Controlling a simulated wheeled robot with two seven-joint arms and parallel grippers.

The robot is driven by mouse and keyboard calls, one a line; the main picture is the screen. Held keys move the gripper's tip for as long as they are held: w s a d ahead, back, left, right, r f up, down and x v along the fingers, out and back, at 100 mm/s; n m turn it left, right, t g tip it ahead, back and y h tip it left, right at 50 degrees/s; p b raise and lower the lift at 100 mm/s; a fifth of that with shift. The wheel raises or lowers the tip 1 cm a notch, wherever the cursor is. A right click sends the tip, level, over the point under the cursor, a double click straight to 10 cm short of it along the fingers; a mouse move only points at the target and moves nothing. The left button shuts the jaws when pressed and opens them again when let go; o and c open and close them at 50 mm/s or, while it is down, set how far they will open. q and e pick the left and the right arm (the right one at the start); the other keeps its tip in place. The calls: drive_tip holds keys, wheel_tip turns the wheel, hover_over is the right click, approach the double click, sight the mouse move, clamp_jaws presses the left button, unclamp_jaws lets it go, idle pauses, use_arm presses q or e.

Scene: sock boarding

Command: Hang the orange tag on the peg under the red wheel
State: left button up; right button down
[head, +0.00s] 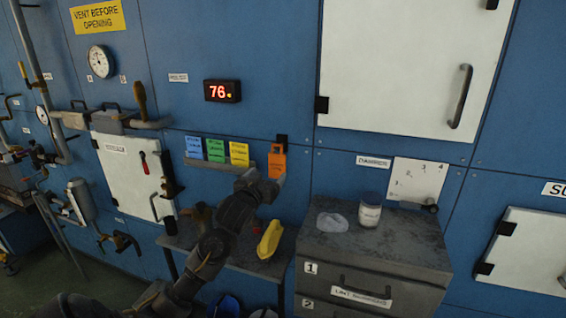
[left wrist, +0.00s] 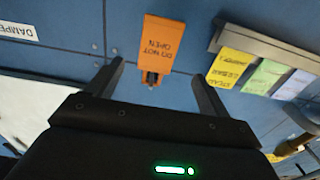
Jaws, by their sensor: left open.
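The orange tag (head: 278,164) hangs flat on the blue wall, just below a small dark bracket (head: 282,140). In the left wrist view the tag (left wrist: 161,42) reads "DO NOT OPEN" and has a small fitting at its lower end in that picture. My left gripper (head: 270,182) is in front of the tag's lower part. Its two fingers stand apart on either side of the tag's line in the left wrist view (left wrist: 157,70), with no grip on it visible. I cannot clearly make out a red wheel or its peg. My right gripper is not in view.
Blue, green and yellow tags (head: 239,154) stand on a rail left of the orange tag. A yellow object (head: 270,240) lies on a low shelf below. A grey drawer cabinet (head: 400,250) with a jar (head: 370,210) stands at right. A red-handled white panel (head: 122,165) is at left.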

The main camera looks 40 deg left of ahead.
sight(277, 164)
use_arm(q)
drive_tip(key=w, duration=0.2)
drive_tip(key=w+p, duration=0.1)
drive_tip(key=shift+a+r, duration=0.3)
drive_tip(key=shift+r, duration=0.05)
drive_tip(key=shift+w+a+f, duration=0.15)
drive_tip(key=shift+w, duration=0.4)
drive_tip(key=shift+w+a+f, duration=0.1)
drive_tip(key=shift+w, duration=0.6)
drive_tip(key=shift+a, duration=0.1)
drive_tip(key=shift+a+p, duration=0.1)
drive_tip(key=shift+p, duration=0.25)
drive_tip(key=p+x, duration=0.2)
drive_tip(key=x, duration=0.2)
drive_tip(key=shift+w, duration=0.2)
drive_tip(key=shift+w+a+f, duration=0.1)
drive_tip(key=shift+w+a, duration=0.05)
drive_tip(key=shift+w, duration=0.05)
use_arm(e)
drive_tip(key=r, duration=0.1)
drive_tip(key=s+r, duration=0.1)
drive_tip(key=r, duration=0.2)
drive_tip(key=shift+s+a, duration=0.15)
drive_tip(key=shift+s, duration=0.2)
